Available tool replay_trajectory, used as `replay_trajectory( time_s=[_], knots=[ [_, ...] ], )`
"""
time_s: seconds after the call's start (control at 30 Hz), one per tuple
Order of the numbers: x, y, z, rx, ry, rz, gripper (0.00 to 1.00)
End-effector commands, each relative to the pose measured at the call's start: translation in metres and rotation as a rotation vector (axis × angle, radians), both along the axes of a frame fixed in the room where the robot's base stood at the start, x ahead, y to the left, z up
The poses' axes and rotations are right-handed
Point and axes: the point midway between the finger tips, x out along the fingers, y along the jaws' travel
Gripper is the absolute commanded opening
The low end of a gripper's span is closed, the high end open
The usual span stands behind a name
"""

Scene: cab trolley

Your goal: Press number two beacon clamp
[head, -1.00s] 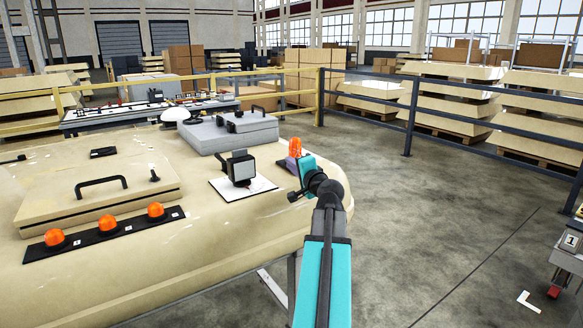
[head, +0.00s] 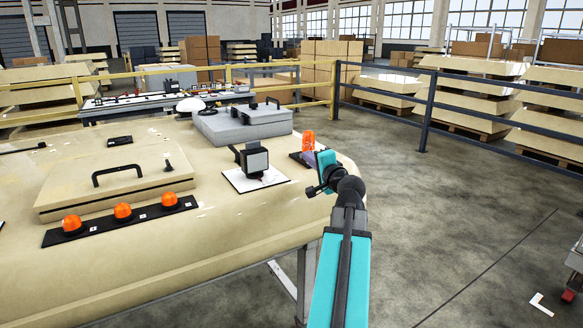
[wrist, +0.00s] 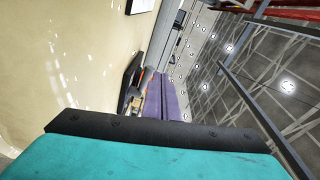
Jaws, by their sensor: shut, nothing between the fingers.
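Three orange beacons, the left one (head: 72,223), the middle one (head: 123,211) and the right one (head: 169,199), stand in a row on a black strip (head: 105,227) along the near edge of the cream cab panel. Small white labels sit beside them, too small to read surely. No separate clamp can be made out. Another orange beacon (head: 308,141) stands at the panel's right end, just behind my gripper. My gripper (head: 311,157) is right of the row and well apart from it. In the wrist view its purple fingers (wrist: 166,95) are together and empty.
A raised hatch with a black handle (head: 118,173) lies behind the row. A grey case (head: 240,124) is behind. Open floor lies right, before a dark railing (head: 470,137).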

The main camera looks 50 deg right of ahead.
Motion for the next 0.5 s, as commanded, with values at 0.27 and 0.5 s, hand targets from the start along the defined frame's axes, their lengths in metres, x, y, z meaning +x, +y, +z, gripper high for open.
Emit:
replay_trajectory(
  time_s=[0.27,0.5],
  knots=[
    [0.001,0.034,0.000,-0.001,0.001,-0.002,0.00],
    [0.006,0.055,-0.002,-0.002,0.002,0.000,0.00]
  ],
)
